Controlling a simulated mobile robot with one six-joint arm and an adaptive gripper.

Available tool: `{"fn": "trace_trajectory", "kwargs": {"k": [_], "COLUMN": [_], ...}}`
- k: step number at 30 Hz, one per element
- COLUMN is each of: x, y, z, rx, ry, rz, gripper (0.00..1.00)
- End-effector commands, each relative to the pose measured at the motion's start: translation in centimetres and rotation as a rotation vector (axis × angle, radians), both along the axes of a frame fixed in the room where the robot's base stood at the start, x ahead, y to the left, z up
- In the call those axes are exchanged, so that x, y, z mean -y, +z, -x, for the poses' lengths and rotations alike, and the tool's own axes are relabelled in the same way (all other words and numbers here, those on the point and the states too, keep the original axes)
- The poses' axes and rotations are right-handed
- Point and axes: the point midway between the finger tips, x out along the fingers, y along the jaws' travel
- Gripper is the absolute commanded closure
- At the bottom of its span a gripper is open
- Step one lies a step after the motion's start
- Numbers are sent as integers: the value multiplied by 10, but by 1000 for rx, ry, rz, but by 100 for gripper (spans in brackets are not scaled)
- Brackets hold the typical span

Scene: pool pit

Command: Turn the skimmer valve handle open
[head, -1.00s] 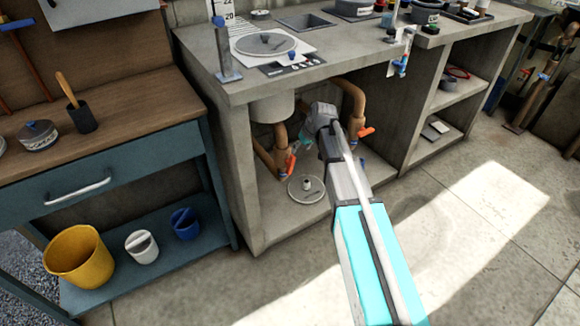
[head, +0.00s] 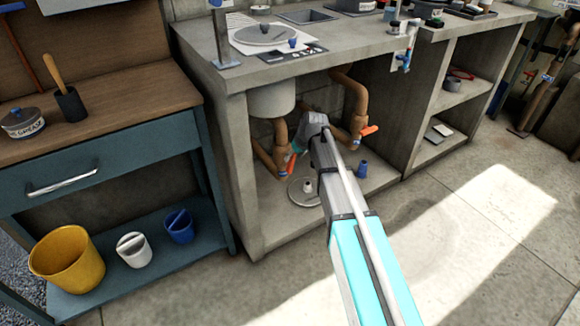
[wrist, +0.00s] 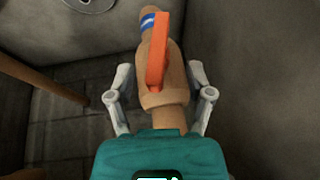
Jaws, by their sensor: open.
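Two copper-brown pipes with orange lever handles stand under the counter. The left valve handle (head: 291,164) points upward beside its pipe, with a blue part at its base. The right valve handle (head: 368,130) sticks out to the right. My gripper (wrist: 159,78) reaches in at the left valve. In the wrist view, the orange handle (wrist: 158,50) lies along the brown pipe (wrist: 165,95), near a blue and white band (wrist: 148,20). My open fingers stand on either side of pipe and handle, with visible gaps. My arm partly hides the gripper in the head view. I cannot read which valve is the skimmer's.
The concrete counter (head: 240,82) overhangs the pipes, with a side wall (head: 240,180) at left. A round lid (head: 304,191) and a small blue object (head: 361,169) are on the cabinet floor. The floor in front is clear.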

Motion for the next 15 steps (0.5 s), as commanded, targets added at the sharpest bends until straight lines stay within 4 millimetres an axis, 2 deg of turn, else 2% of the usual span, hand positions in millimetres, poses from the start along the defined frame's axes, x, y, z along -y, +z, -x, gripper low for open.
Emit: {"fn": "trace_trajectory", "kwargs": {"k": [1, 6, 15], "x": [-2, -5, -10], "y": [-8, -20, -33], "z": [-2, -5, -10], "rx": [0, 0, 0], "ry": [0, 0, 0], "rz": [0, 0, 1], "gripper": [32, 32, 32]}}
